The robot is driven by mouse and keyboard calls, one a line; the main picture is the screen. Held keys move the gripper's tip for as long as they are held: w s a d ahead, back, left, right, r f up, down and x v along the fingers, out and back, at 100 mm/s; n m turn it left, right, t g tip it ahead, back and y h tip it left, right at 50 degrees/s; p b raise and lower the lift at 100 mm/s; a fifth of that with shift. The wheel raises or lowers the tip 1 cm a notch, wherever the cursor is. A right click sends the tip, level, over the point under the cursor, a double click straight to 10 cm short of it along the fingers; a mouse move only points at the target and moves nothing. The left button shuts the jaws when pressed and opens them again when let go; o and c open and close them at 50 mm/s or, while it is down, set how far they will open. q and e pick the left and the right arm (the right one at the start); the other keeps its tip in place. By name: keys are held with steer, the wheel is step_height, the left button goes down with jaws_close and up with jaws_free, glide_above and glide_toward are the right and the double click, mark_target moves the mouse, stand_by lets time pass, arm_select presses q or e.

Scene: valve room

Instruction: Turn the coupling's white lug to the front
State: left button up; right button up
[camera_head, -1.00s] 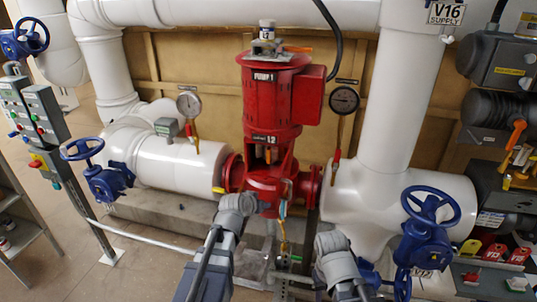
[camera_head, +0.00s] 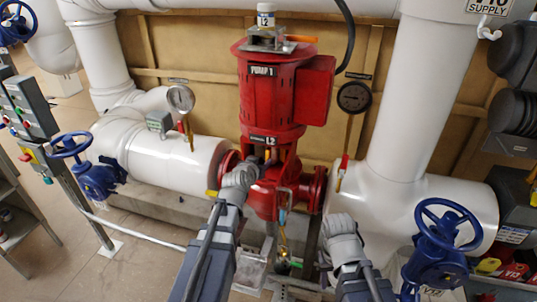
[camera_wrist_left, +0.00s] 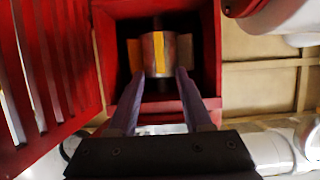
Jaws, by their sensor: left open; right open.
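The pump's coupling (camera_wrist_left: 157,54) sits inside the square window of the red housing. I cannot make out a white lug. My left gripper (camera_wrist_left: 157,99) is open, its two fingers pointing into the window below the coupling, with nothing held between them. In the head view, the red pump (camera_head: 270,95) stands in the middle and my left wrist reaches its window, largely hiding the coupling. My right wrist is lower right; its fingers are hidden.
White pipes flank the pump, with a blue handwheel valve (camera_head: 440,240) at right and another (camera_head: 80,165) at left. Gauges (camera_head: 354,97) stand beside the pump. The red motor box (camera_head: 314,92) juts out to the right. The window frame closely surrounds my left fingers.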

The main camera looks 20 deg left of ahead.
mark_target(267, 156)
arm_select(q)
steer(key=shift+w, duration=0.1)
steer(key=b+x, duration=0.3)
steer(key=x, duration=0.4)
steer(key=shift+w+f, duration=0.25)
steer(key=shift+w, duration=0.1)
steer(key=shift+s, duration=0.1)
steer(key=shift+c, duration=0.2)
jaws_close()
stand_by(0.7)
